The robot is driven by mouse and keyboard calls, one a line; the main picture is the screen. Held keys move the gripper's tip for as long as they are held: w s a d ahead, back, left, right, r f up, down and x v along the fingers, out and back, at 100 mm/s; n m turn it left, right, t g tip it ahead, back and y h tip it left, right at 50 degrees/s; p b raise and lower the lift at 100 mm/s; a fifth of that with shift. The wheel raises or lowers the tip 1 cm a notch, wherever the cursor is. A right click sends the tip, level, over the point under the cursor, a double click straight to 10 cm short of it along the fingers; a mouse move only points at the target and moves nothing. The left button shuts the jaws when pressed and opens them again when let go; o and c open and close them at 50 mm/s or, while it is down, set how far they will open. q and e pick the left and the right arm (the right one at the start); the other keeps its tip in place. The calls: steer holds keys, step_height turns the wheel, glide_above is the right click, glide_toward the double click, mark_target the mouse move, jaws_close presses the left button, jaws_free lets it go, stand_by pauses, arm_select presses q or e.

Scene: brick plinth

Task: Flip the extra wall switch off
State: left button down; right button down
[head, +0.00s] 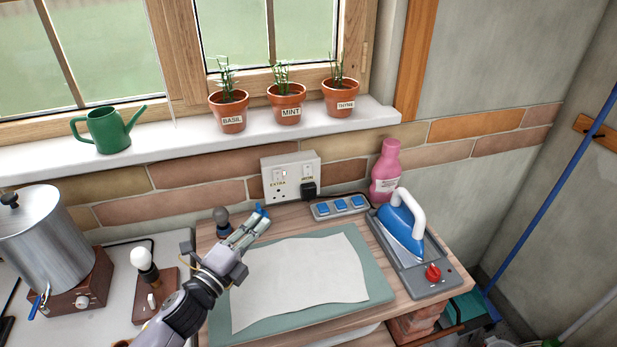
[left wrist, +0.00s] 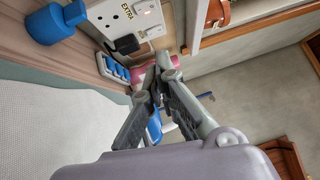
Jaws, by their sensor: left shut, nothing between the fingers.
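The white wall switch plate (head: 305,174) is on the brick wall above the workbench. A black plug is in the right side. The plate also shows at the top of the left wrist view (left wrist: 109,18), partly cut off. I cannot tell the switch's position for sure. My left gripper (head: 262,214) is shut and empty, below and a little left of the plate, apart from it. Its fingers (left wrist: 165,65) meet in the left wrist view. My right gripper is not in view.
A power strip (head: 341,207), an iron (head: 400,226) on its stand and a pink bottle (head: 386,172) stand right of the plate. A white cloth (head: 305,275) lies flat on the bench. Potted herbs (head: 287,104) line the sill above. A steel pot (head: 42,235) stands left.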

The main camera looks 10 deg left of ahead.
mark_target(278, 176)
arm_select(q)
steer(key=shift+a+f+n, duration=0.2)
steer(key=shift+f+n, duration=0.1)
steer(key=w+a+p+x, duration=0.1)
steer(key=a+p+x, duration=0.1)
steer(key=x, duration=1.1)
steer(key=shift+a+p, duration=0.4)
steer(key=shift+p, duration=0.5)
